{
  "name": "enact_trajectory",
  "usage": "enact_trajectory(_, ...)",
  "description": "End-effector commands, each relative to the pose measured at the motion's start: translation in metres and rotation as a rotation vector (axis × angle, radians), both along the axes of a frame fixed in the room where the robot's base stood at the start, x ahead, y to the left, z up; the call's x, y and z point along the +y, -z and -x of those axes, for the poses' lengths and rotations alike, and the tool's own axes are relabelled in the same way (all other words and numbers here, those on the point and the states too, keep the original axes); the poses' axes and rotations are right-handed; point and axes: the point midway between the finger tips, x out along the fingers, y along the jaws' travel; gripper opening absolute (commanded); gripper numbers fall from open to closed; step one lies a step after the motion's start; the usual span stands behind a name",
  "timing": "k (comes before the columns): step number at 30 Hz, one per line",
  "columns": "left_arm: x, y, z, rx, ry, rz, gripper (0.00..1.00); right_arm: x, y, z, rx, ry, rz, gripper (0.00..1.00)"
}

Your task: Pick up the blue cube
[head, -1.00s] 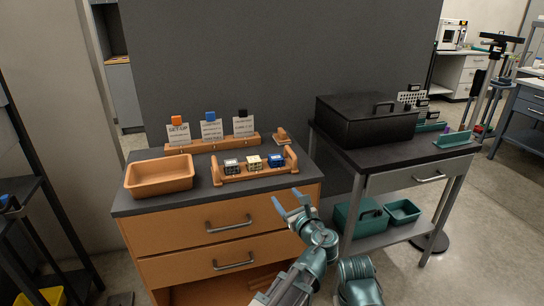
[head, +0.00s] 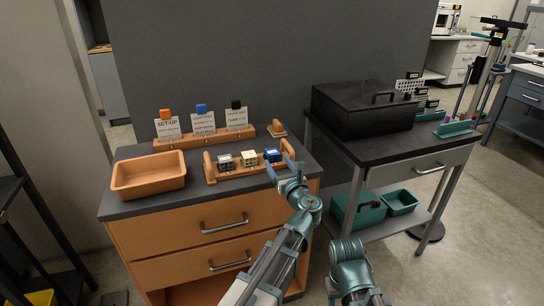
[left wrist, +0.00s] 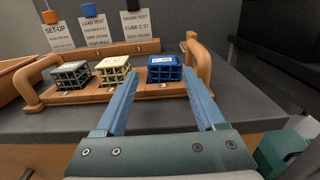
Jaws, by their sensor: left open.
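The blue cube (head: 272,155), a lattice block with a white label on top, sits at the right end of a wooden rack (head: 238,174) on the cabinet top. It also shows in the left wrist view (left wrist: 163,69), beyond and between my fingertips. My left gripper (head: 281,168) is open and empty, just in front of the cube, its two fingers pointing at it. I cannot tell whether either finger touches it. A cream cube (head: 249,158) and a dark grey cube (head: 225,162) sit to its left in the same rack.
The rack's raised end handle (left wrist: 199,61) stands close right of the blue cube. An empty orange tray (head: 148,187) lies to the left. Sign cards (head: 203,122) stand behind on a wooden strip. A black case (head: 362,108) is on the right-hand table.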

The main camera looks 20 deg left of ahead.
Motion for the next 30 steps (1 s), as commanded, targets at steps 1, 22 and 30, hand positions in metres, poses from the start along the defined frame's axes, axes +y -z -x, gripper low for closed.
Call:
enact_trajectory(1, 0.004, 0.0, -0.008, 0.0, -0.001, 0.0, 0.71, 0.0, 0.0, 0.0, 0.0, 0.0, 0.0, 0.5)
enact_trajectory(22, 0.03, -0.004, -0.052, -0.001, -0.002, 0.001, 0.71, 0.0, -0.004, 0.0, 0.0, 0.0, 0.0, 0.5)
enact_trajectory(30, 0.037, -0.004, -0.06, -0.001, 0.0, 0.001, 0.71, 0.0, -0.004, 0.0, 0.0, 0.0, 0.0, 0.5)
